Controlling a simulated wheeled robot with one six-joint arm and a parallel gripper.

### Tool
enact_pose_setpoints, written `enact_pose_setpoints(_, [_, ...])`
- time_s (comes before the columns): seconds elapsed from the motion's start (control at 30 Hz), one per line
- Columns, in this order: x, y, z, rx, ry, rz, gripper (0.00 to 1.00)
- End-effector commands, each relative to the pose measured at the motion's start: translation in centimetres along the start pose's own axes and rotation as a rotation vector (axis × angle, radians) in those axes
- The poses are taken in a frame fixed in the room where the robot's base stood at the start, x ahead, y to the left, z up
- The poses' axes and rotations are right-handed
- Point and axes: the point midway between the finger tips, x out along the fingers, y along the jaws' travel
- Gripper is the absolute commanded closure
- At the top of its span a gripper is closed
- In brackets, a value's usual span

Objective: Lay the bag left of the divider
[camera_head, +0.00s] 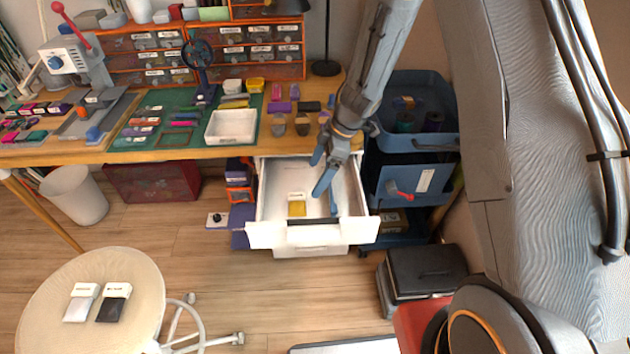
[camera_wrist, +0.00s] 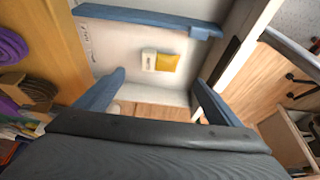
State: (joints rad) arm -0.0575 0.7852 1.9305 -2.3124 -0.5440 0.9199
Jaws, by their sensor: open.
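A small yellow bag with a white top (camera_head: 297,205) lies flat on the floor of the open white drawer (camera_head: 268,234). A blue divider (camera_head: 334,203) stands in the drawer to the right of the bag, partly hidden by my gripper. The bag is apart from the divider. My gripper (camera_head: 323,172) is open and empty above the right half of the drawer, up and right of the bag. In the wrist view the bag (camera_wrist: 159,61) shows beyond the open fingers (camera_wrist: 160,95), with the blue divider (camera_wrist: 145,17) along the top.
A round stool (camera_head: 45,325) at lower left holds a white bag (camera_head: 81,303) and a black bag (camera_head: 114,302). The workbench (camera_head: 215,153) stands behind the drawer. A blue cart (camera_head: 408,180) stands close on the drawer's right. Open wood floor lies in front.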

Motion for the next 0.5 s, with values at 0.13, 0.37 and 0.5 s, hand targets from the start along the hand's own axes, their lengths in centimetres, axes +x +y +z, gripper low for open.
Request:
enact_pose_setpoints(0.13, [-0.4,0.0,0.0,0.0,0.0,0.002,0.12])
enact_pose_setpoints(0.37, [-3.6,2.5,-0.9,0.108,0.018,0.167,0.12])
enact_pose_setpoints(0.5, [-8.1,4.6,-0.3,0.274,0.002,0.361,0.12])
